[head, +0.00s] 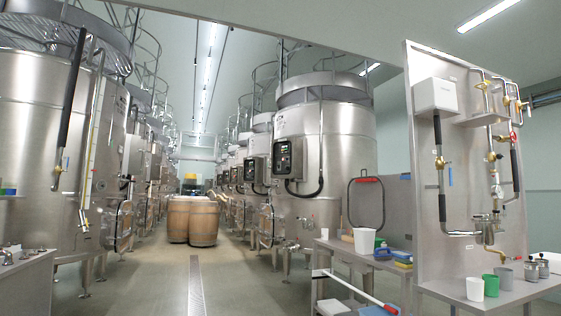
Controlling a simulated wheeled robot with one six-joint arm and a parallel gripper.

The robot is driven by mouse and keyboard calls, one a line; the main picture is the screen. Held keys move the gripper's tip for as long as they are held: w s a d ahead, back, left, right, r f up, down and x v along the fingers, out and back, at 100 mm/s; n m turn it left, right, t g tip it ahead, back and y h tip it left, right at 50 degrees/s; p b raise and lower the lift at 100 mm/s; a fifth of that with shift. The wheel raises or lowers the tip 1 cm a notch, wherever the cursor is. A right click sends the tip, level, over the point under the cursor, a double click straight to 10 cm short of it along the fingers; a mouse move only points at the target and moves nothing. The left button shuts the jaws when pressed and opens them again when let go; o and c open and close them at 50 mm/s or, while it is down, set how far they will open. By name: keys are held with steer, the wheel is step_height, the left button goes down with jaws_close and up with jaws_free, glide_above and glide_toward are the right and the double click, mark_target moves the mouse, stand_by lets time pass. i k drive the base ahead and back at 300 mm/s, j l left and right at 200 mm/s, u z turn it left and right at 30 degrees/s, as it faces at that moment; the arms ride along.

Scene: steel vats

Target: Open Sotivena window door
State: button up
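A tall steel vat (345,140) stands right of the aisle. An oval hatch door (266,226) low on its left side looks shut. Another steel vat (45,130) stands at the left, with a similar oval hatch door (123,222) on its lower right side, seen at a slant and apparently shut. No name is readable on any vat, so I cannot tell which one is Sotivena. My gripper does not show in the head view.
A drain grate (196,285) runs along the clear floor. A bench (390,262) with a white bucket (364,241) and a panel (425,150) with pipes stand at right. A grey table (28,285) is at lower left.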

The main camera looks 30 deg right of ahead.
mark_target(292, 173)
steer(key=i+l+z, duration=0.35)
steer(key=i+z, duration=0.15)
steer(key=i+l+z, duration=0.3)
steer(key=i, duration=0.5)
steer(key=i+j+z, duration=0.1)
steer(key=i+z, duration=0.15)
steer(key=i, duration=1.75)
steer(key=i+l+u, duration=0.1)
steer(key=i, duration=1.05)
steer(key=i+l, duration=0.15)
steer(key=i, duration=1.05)
